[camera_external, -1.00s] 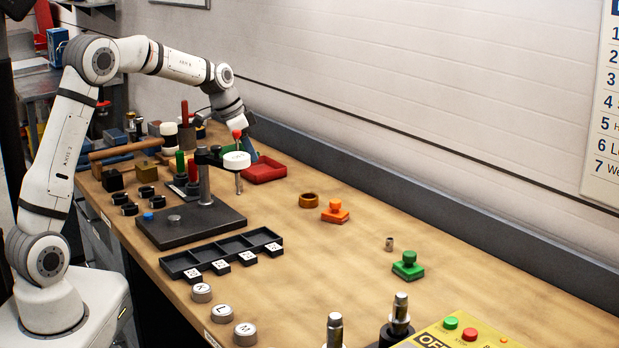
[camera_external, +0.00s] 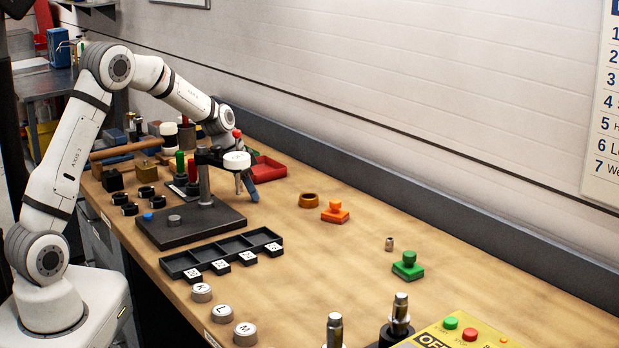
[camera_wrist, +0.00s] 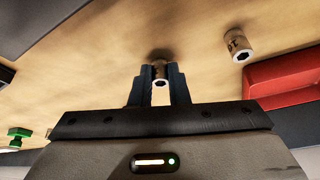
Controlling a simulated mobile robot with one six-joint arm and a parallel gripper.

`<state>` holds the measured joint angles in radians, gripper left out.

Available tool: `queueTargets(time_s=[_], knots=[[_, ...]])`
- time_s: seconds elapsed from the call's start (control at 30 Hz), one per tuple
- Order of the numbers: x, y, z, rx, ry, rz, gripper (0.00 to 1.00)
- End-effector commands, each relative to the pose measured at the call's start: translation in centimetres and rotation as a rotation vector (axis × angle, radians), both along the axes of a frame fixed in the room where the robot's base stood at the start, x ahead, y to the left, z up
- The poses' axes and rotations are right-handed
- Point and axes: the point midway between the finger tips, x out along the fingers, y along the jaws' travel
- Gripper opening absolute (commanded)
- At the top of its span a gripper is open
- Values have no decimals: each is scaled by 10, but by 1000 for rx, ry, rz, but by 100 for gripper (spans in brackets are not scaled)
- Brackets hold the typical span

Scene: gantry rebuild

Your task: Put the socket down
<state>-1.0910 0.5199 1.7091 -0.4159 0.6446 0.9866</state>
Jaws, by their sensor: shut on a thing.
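My gripper (camera_wrist: 160,84) is shut on a small metal socket (camera_wrist: 160,73), which sits between the dark blue fingertips in the wrist view. Its hex opening faces the camera. A dark shadow lies on the wooden bench right by the socket, so it is at or very close to the bench top; contact cannot be told. In the external view my gripper (camera_external: 250,190) is low over the bench, behind the press post, and the held socket is hidden there. A second, larger socket with a hex opening (camera_wrist: 237,46) stands apart to the right in the wrist view.
A red tray (camera_external: 268,168) lies just beyond my gripper. The press (camera_external: 204,185) with its white round head stands directly in front of it. A brown ring (camera_external: 308,200), an orange stamp (camera_external: 335,212) and a small metal socket (camera_external: 389,243) lie to the right, with clear bench between.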

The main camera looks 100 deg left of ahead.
Motion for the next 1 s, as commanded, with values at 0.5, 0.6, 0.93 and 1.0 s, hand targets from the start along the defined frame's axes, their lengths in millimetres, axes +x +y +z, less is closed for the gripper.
queueTargets(time_s=[0.5,0.6,0.93,1.0], knots=[[0,0,-2,0,0,0,37],[0,0,-2,0,0,0,37],[-13,-5,34,4,-2,1,37],[-19,-7,49,4,-3,2,37]])
